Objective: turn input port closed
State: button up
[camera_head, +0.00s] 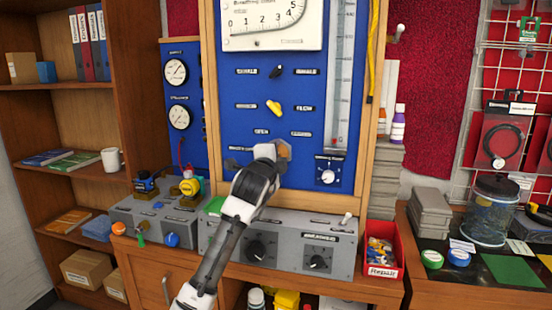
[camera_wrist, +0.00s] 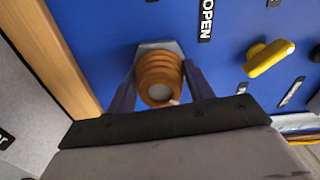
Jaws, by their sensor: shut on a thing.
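The input port seems to be the ribbed orange-brown knob (camera_wrist: 158,72) on a grey hexagonal base on the blue panel (camera_head: 240,85). In the head view its edge (camera_head: 285,150) shows beside my gripper (camera_head: 274,154), which hides most of it. In the wrist view my gripper (camera_wrist: 161,88) has one dark finger on each side of the knob and is shut on it. The knob has a pale round end with a small white mark at its lower right. An OPEN label (camera_wrist: 206,19) is on the panel to its upper right.
A yellow lever (camera_head: 274,107) and a black lever (camera_head: 276,71) sit above on the panel. A white dial (camera_head: 328,177) is at lower right. Grey control boxes (camera_head: 285,232) stand below. A wooden frame (camera_head: 210,90) edges the panel. A red bin (camera_head: 384,238) stands at right.

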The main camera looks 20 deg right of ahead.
jog(key=shift+m, duration=0.6)
jog(key=o, duration=1)
jog(key=shift+c, duration=0.2)
jog(key=shift+s, duration=0.1)
jog(key=b+v, duration=0.4)
jog(key=v, duration=0.9)
jog(key=shift+s+a, duration=0.25)
jog(key=shift+a, duration=0.05)
